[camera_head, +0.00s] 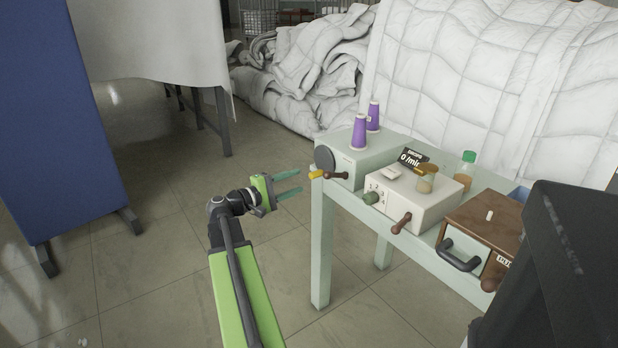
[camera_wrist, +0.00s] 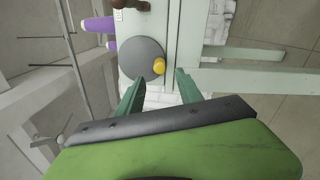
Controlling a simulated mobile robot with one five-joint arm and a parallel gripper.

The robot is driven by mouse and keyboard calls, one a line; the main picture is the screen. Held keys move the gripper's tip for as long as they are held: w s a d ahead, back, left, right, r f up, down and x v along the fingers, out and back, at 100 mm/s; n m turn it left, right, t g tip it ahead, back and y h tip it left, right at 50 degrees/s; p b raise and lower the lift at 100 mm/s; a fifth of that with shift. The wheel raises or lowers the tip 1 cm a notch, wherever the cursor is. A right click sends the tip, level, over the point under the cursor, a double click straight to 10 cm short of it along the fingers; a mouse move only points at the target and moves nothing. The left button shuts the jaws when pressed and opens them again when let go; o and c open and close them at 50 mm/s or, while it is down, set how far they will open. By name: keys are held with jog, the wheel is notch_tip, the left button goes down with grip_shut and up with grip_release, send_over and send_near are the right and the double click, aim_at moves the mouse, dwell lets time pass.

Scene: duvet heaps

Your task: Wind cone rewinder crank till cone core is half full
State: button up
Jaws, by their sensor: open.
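The cone rewinder is a pale green box (camera_head: 362,160) on the table's near left corner. Two purple cones, one in front (camera_head: 358,134) and one behind (camera_head: 373,117), stand on top of it. Its grey crank disc (camera_head: 324,158) faces left and carries a yellow knob (camera_head: 316,174). The disc (camera_wrist: 138,58) and knob (camera_wrist: 158,66) also show in the wrist view. My gripper (camera_head: 299,181) is open and empty, left of the knob. In the wrist view the knob sits between and just beyond the fingertips (camera_wrist: 160,76), apparently untouched. Core fill cannot be told.
A brown handle (camera_head: 337,175) sticks out beside the knob. A cream box (camera_head: 412,196) with a jar (camera_head: 427,178) and a brown drawer box (camera_head: 482,226) stand to the right on the pale green table (camera_head: 321,250). White duvets (camera_head: 480,70) heap behind.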

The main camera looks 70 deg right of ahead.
jog(key=v, duration=0.9)
jog(key=shift+a, duration=0.2)
jog(key=w+a+f+n+t+y, duration=0.15)
jog(key=w+a+f+t, duration=0.25)
jog(key=w+a, duration=0.55)
jog(key=w+a+f+n+t+h, duration=0.1)
jog(key=w+a+f+n+t, duration=0.25)
jog(key=w+a, duration=0.55)
jog(key=a+f+t+y, duration=0.1)
jog(key=a+f+y, duration=0.4)
jog(key=a, duration=0.8)
jog(key=a+f+m+t+y, duration=0.1)
jog(key=a+f+y, duration=0.45)
jog(key=a, duration=0.65)
jog(key=a+f+y, duration=0.4)
jog(key=a+f, duration=0.2)
jog(key=a, duration=0.7)
notch_tip(320, 180, up, 33)
jog(key=p, duration=3.2)
jog(key=shift+w+d+p, duration=0.3)
jog(key=shift+d+p, duration=0.05)
jog(key=shift+p, duration=0.05)
